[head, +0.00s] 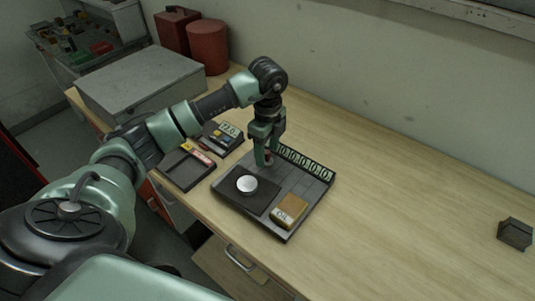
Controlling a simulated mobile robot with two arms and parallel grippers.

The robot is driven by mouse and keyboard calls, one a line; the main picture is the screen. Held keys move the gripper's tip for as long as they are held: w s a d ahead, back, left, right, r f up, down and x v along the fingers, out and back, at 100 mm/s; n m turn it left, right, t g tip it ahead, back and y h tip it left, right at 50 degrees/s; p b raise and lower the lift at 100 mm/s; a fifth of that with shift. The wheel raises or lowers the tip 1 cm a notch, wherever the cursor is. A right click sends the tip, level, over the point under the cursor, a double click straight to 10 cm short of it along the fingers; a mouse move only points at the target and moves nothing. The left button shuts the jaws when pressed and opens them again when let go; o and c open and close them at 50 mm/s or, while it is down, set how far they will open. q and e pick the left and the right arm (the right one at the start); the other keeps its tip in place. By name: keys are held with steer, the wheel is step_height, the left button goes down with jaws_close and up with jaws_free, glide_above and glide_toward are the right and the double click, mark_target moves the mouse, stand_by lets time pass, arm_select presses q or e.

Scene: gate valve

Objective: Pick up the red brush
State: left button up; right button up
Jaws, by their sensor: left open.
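My left gripper (265,160) points down over the back left part of a dark tray (318,196) on the wooden workbench. It is open. A small reddish patch shows between or just behind its fingertips, too small and too covered to tell if it is the red brush. A slim red and yellow item (200,155) lies at the smaller dark tray to the left; I cannot tell if it is a brush. My right gripper is out of view.
The dark tray also holds a round silver disc (247,184) on a dark pad and a tan labelled box (289,211). A grey case (140,80), a red canister (208,47) and a red can (177,30) stand back left. A small dark block (515,234) sits far right; bench between is clear.

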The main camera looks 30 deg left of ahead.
mark_target(268, 151)
arm_select(q)
steer(key=shift+f, duration=0.9)
jaws_close()
steer(key=shift+r, duration=0.1)
steer(key=shift+r, duration=0.5)
step_height(268, 151, up, 7)
steer(key=shift+w+r+b, duration=0.1)
steer(key=shift+r+b, duration=0.1)
steer(key=shift+b, duration=1.05)
step_height(268, 151, up, 12)
steer(key=p, duration=0.1)
steer(key=shift+f, duration=0.25)
